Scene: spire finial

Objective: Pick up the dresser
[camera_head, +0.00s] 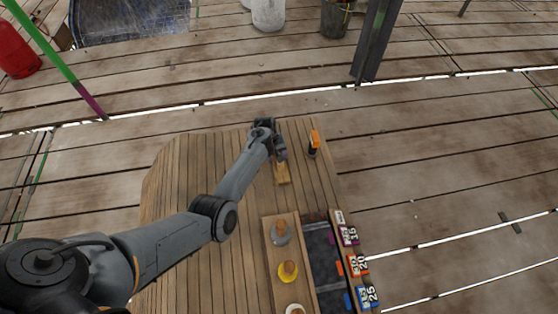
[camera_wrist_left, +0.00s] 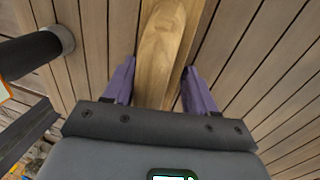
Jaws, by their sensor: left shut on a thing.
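The dresser (camera_head: 283,173) is a pale wooden tool near the far end of the plank table. My left gripper (camera_head: 279,153) reaches over it from the far side. In the left wrist view the rounded wooden body of the dresser (camera_wrist_left: 160,45) runs between the two purple fingers of my left gripper (camera_wrist_left: 157,85). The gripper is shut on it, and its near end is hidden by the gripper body. I cannot tell whether the dresser rests on the table or is slightly raised. My right gripper is not in view.
An orange-and-black tool (camera_head: 314,143) stands right of the gripper, near the table's right edge. A wooden rack (camera_head: 267,248) with several knobbed pieces, a dark tray (camera_head: 320,262) and numbered cards (camera_head: 358,265) lie nearer. The table's left half (camera_head: 170,180) is clear.

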